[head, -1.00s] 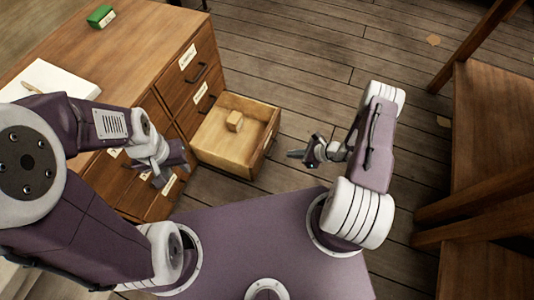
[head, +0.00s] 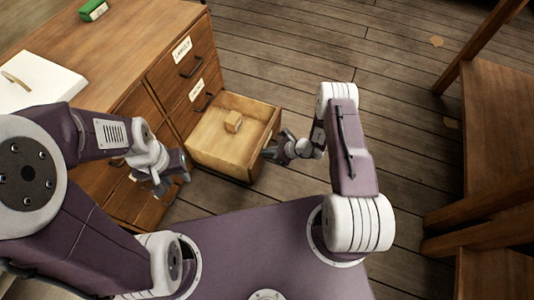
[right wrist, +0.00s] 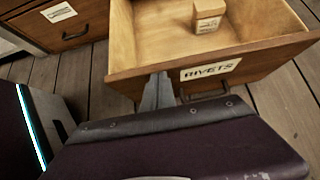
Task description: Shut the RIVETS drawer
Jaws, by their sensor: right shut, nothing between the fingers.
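The RIVETS drawer (head: 212,157) stands pulled out of the wooden cabinet in the head view. In the right wrist view its front bears the RIVETS label (right wrist: 210,70) and a dark handle (right wrist: 203,92). A small tan block (head: 233,122) with a label lies inside it. My right gripper (head: 268,153) is shut and empty, just at the drawer's front. In the right wrist view its fingers (right wrist: 160,78) point at the front, left of the label; I cannot tell if they touch. My left gripper (head: 174,176) hangs by the cabinet, left of the drawer; its jaws are unclear.
The wooden cabinet (head: 135,50) has other closed drawers, two of them (head: 188,62) above the open one. A green object (head: 93,10) and a white item (head: 35,85) lie on its top. Wooden furniture (head: 495,130) stands at the right.

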